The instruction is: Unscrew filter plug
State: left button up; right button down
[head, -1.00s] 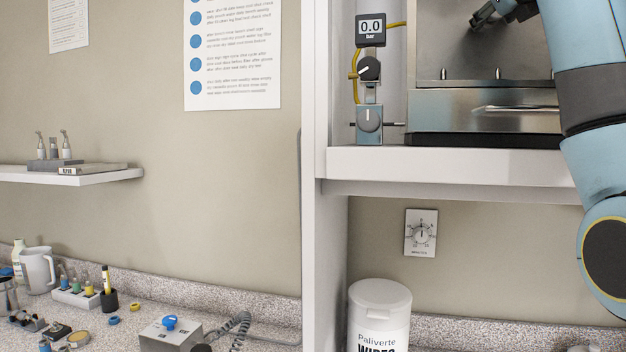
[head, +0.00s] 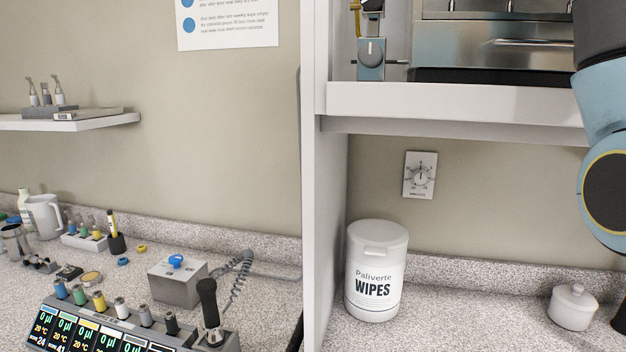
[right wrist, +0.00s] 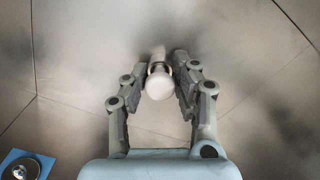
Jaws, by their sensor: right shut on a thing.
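In the right wrist view my right gripper (right wrist: 160,78) is shut on a white rounded plug (right wrist: 159,84), taken to be the filter plug. The plug sits between the two fingertips against a grey metal wall. How it meets the wall is hidden behind its round end. The head view shows the steel autoclave (head: 500,50) on a white shelf at the top right, cut off by the frame's upper edge. My right arm comes down at the right edge there, and its gripper is out of frame. My left gripper is not in view.
Below the shelf (head: 450,102) stand a wipes tub (head: 376,285) and a small white lidded pot (head: 572,306). A dial timer (head: 420,175) hangs on the wall.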

jog(key=n+p, duration=0.1)
jog(key=n, duration=0.2)
jog(key=shift+r+n, duration=0.15)
jog(key=shift+n, duration=1.35)
jog(key=shift+p, duration=0.3)
jog(key=n+p, duration=0.2)
jog(key=n, duration=0.2)
jog(key=shift+n, duration=1.4)
jog(key=n, duration=0.6)
jog(key=shift+n, duration=0.4)
